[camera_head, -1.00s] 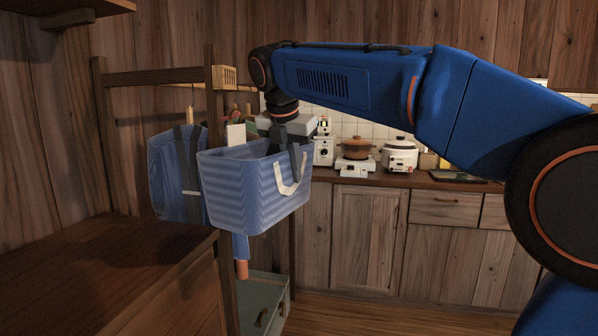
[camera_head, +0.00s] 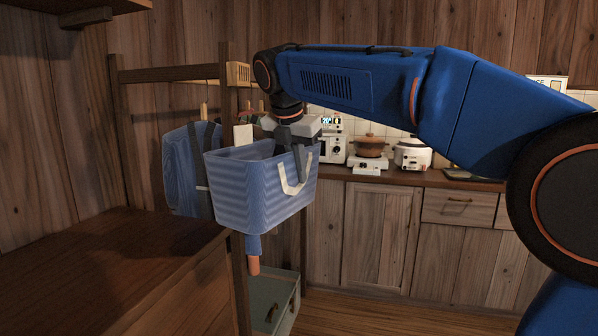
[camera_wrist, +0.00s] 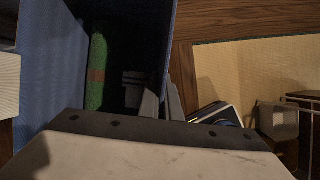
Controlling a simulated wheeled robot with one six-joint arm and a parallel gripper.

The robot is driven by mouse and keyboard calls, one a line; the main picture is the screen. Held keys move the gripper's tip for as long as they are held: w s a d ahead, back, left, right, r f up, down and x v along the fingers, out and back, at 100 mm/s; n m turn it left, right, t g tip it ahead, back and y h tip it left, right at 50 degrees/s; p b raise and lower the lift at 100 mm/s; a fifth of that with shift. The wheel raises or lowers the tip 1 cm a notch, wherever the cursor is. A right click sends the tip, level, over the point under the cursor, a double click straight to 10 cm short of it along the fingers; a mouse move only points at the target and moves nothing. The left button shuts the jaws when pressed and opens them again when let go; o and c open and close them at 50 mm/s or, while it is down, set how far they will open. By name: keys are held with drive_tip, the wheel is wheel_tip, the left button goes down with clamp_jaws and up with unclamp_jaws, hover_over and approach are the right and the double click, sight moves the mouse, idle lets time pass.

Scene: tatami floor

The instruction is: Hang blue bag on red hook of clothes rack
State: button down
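The blue striped bag (camera_head: 255,195) with a white handle (camera_head: 295,178) hangs upright and open-topped from my gripper (camera_head: 303,165), in front of the clothes rack. My gripper is shut on the bag's right edge. In the wrist view, the fingers (camera_wrist: 162,105) straddle the bag's wall, and a green roll (camera_wrist: 98,65) shows inside the bag. The wooden clothes rack (camera_head: 170,73) stands at the left. A small reddish bit shows behind the bag near the rack post, but I cannot tell whether it is the red hook.
A dark blue backpack (camera_head: 182,172) hangs on the rack behind the bag. A brown wooden table (camera_head: 110,250) fills the lower left. A grey-green chest (camera_head: 275,300) stands low beneath the bag. A kitchen counter (camera_head: 440,180) with a pot and rice cooker runs behind; the floor before it is clear.

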drive_tip(key=c, duration=1.9)
unclamp_jaws()
drive_tip(key=v, duration=1.6)
drive_tip(key=s+d+f+m+y, duration=0.1)
drive_tip(key=s+d+f+m, duration=0.4)
drive_tip(key=d+f+m, duration=0.3)
drive_tip(key=s+d+f+m, duration=0.6)
drive_tip(key=d+f, duration=0.3)
drive_tip(key=d, duration=0.2)
drive_tip(key=s+d+f+m, duration=0.2)
drive_tip(key=s+f+m, duration=0.3)
drive_tip(key=f, duration=0.4)
drive_tip(key=s+d+f+m, duration=0.3)
drive_tip(key=s+f+m, duration=0.2)
drive_tip(key=f, duration=0.4)
drive_tip(key=s+d+f+m+y, duration=0.1)
drive_tip(key=s+f+m, duration=0.3)
drive_tip(key=f, duration=0.5)
drive_tip(key=s+d, duration=0.1)
drive_tip(key=s, duration=0.1)
drive_tip(key=shift+s+d+m+t, duration=0.25)
drive_tip(key=shift+s+m+t, duration=0.05)
drive_tip(key=shift+s+m, duration=0.1)
